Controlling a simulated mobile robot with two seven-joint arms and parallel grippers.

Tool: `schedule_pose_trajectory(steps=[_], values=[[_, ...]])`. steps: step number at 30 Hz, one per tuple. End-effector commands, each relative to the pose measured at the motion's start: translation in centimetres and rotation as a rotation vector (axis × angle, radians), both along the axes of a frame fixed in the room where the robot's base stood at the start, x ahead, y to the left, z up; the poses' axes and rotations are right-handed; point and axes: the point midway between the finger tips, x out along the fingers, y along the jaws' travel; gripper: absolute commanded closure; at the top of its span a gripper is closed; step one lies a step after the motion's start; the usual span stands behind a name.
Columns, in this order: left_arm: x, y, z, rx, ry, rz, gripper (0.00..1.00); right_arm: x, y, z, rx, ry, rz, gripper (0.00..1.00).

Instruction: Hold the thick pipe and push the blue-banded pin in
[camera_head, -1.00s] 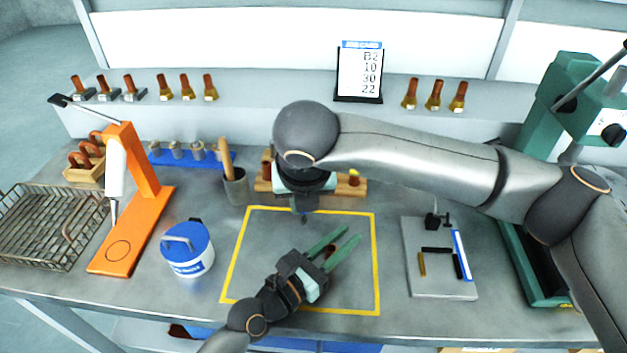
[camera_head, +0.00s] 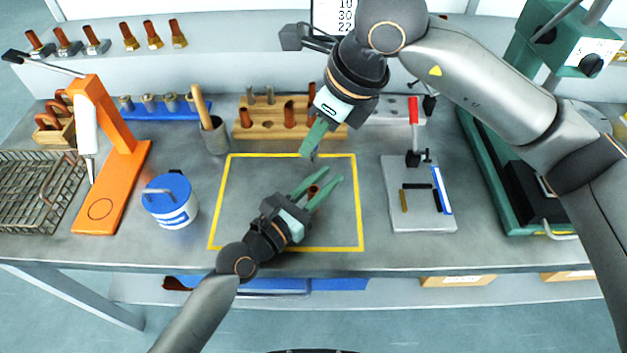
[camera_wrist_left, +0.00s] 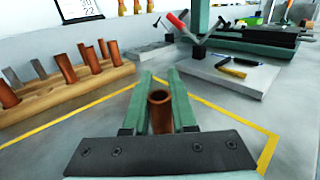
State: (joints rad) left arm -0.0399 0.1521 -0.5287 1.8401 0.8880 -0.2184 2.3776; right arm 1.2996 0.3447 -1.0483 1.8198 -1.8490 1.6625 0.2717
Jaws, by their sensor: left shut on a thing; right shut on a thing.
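The thick copper pipe (camera_head: 313,191) stands between the fingers of my left gripper (camera_head: 316,187), inside the yellow outline. In the left wrist view the pipe (camera_wrist_left: 160,110) looks upright, its open top facing up, with the green fingers (camera_wrist_left: 160,100) shut on it from both sides. My right gripper (camera_head: 309,150) is shut above and behind the pipe, pointing down near the outline's back edge. A small dark, bluish tip (camera_head: 315,156) shows at its fingers, apart from the pipe. Most of what it holds is hidden, and I cannot make out a blue band.
A wooden rack (camera_head: 262,132) with copper pipes and grey pins stands behind the outline. A blue-lidded tub (camera_head: 171,200) and an orange press (camera_head: 110,200) are at left. A grey plate with a red-handled clamp (camera_head: 420,215) is at right. The outlined area is otherwise clear.

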Motion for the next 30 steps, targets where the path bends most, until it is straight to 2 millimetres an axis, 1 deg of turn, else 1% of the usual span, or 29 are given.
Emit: schedule_pose_trajectory(steps=[1,3,6,11,17,19,26,30], values=[[0.0,0.0,0.0,0.000,0.000,0.000,1.00,-0.1,0.0,-1.2,-0.002,0.005,-0.001,1.00],[0.0,0.0,0.0,0.000,0.000,0.000,1.00,0.0,0.0,-2.4,-0.001,0.004,-0.002,1.00],[0.0,0.0,0.0,0.000,0.000,0.000,1.00,0.0,0.0,-3.6,0.000,0.001,-0.003,1.00],[0.0,0.0,0.0,0.000,0.000,0.000,1.00,0.0,0.0,-4.7,0.000,0.001,-0.003,1.00],[0.0,0.0,0.0,0.000,0.000,0.000,1.00,0.0,0.0,-7.5,-0.002,0.003,-0.004,1.00],[0.0,0.0,0.0,0.000,0.000,0.000,1.00,0.0,0.0,-7.8,-0.001,0.000,-0.004,1.00],[0.0,0.0,0.0,0.000,0.000,0.000,1.00,0.0,0.0,-7.8,0.000,-0.001,-0.004,1.00],[0.0,0.0,0.0,0.000,0.000,0.000,1.00,0.0,0.0,-8.2,0.000,0.000,-0.004,1.00]])
